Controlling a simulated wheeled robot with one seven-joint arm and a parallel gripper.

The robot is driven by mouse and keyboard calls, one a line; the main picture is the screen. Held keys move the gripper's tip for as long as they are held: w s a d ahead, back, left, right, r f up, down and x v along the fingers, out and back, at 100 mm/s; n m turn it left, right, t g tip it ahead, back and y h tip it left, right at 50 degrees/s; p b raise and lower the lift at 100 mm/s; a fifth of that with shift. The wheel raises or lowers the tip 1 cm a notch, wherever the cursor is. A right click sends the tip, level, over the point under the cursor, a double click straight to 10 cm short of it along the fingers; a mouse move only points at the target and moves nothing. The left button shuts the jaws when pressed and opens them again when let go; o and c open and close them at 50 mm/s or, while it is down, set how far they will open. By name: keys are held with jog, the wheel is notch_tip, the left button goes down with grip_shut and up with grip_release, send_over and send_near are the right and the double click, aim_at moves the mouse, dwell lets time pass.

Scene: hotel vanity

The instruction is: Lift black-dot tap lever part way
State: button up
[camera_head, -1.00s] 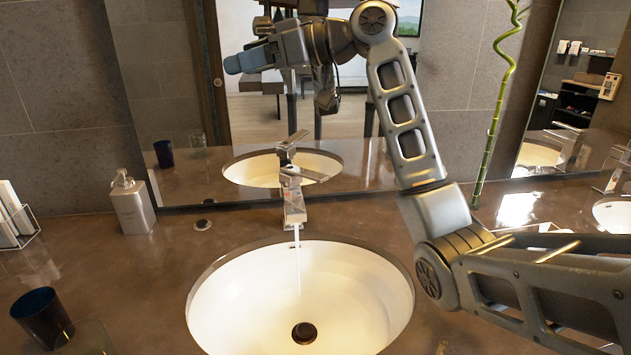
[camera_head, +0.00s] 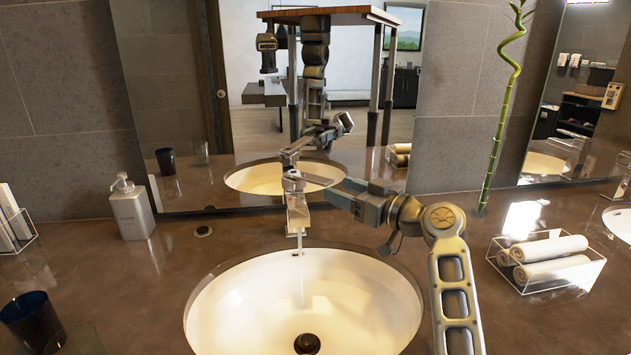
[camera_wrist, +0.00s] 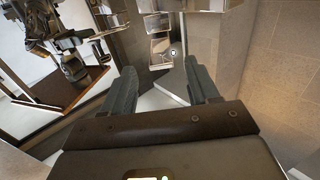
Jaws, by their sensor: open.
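The chrome tap (camera_head: 297,215) stands behind the sink, and a thin stream of water runs from it. Its flat lever (camera_head: 293,175) is on top. My gripper (camera_head: 326,189) is at the right of the tap, close to lever height; in the head view I cannot tell whether it touches. In the wrist view my gripper (camera_wrist: 160,65) is open with nothing between its fingers. The tap's shiny metal (camera_wrist: 160,48) shows just beyond the fingertips, with a small dark dot on it. Which of its parts is the lever there is hard to tell.
The white sink (camera_head: 230,300) is in front of the tap. A soap dispenser (camera_head: 131,208) and dark blue cup (camera_head: 32,318) are at left. A clear tray (camera_head: 528,289) of rolled towels and a bamboo stalk (camera_head: 497,125) are at right. A mirror (camera_head: 370,125) is behind.

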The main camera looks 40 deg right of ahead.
aim_at(318, 179)
jog(key=w, duration=0.7)
jog(key=shift+w+a+p, duration=0.25)
jog(key=shift+a+p, duration=0.15)
jog(key=shift+c, duration=0.3)
grip_shut()
